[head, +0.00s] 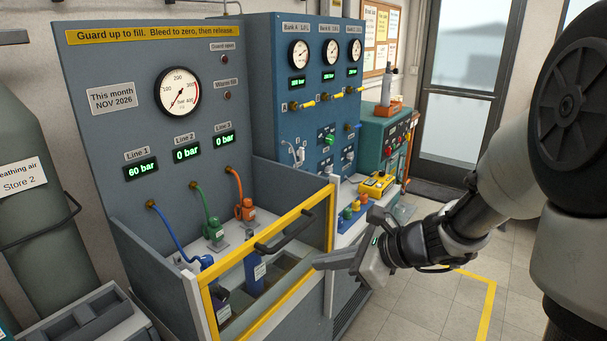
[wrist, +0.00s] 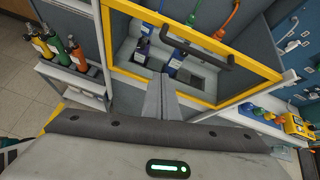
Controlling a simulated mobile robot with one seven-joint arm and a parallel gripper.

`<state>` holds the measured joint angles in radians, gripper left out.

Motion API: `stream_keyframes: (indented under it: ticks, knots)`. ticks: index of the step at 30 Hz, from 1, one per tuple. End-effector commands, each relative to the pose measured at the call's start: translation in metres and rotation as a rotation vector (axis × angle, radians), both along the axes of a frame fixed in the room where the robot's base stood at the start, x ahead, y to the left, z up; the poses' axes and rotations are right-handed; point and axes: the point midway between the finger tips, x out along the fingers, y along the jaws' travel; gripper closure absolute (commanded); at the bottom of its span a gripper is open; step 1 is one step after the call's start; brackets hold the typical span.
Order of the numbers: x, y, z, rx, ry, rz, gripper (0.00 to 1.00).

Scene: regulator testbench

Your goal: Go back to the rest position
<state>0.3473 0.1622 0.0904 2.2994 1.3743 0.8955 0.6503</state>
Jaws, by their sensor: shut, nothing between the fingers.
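My gripper (head: 322,262) is shut and empty in the head view, just in front of the right side of the yellow-framed guard (head: 270,302). In the wrist view the closed fingers (wrist: 160,97) point at the lower edge of the same guard frame (wrist: 200,98). The black handle (head: 285,232) on the guard is near my gripper but apart from it. Whether the fingertips touch the frame I cannot tell.
The grey testbench panel (head: 110,120) shows Line 1 at 60 bar (head: 141,169) and Lines 2 and 3 at 0 bar. A blue bank panel (head: 262,90) stands behind. Several cylinders (wrist: 77,57) stand on a side shelf. Open floor (head: 410,305) lies at the right.

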Motion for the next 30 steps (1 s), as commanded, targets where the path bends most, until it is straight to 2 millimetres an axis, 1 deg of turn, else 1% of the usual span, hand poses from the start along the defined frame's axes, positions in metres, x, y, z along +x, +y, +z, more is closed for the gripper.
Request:
stream_keyframes:
  ticks: [1,2,4,5,6,8,9,12,15,18,21,30]
  knots:
    - [-0.016,0.006,0.026,-0.102,-0.082,0.116,1.0]
    - [-0.027,0.008,0.036,-0.173,-0.135,0.197,1.0]
    - [-0.057,0.008,0.061,-0.363,-0.274,0.412,1.0]
    - [-0.07,0.006,0.071,-0.448,-0.333,0.508,1.0]
    - [-0.087,0.001,0.082,-0.56,-0.408,0.636,1.0]
    - [-0.112,-0.008,0.097,-0.722,-0.508,0.819,1.0]
    - [-0.127,-0.015,0.105,-0.825,-0.562,0.933,1.0]
    - [-0.159,-0.035,0.118,-1.058,-0.655,1.171,1.0]
    - [-0.179,-0.055,0.129,-1.25,-0.7,1.342,1.0]
    - [-0.19,-0.07,0.137,-1.387,-0.717,1.451,1.0]
    - [-0.195,-0.079,0.142,-1.462,-0.72,1.506,1.0]
    - [-0.196,-0.081,0.143,-1.479,-0.72,1.519,1.0]
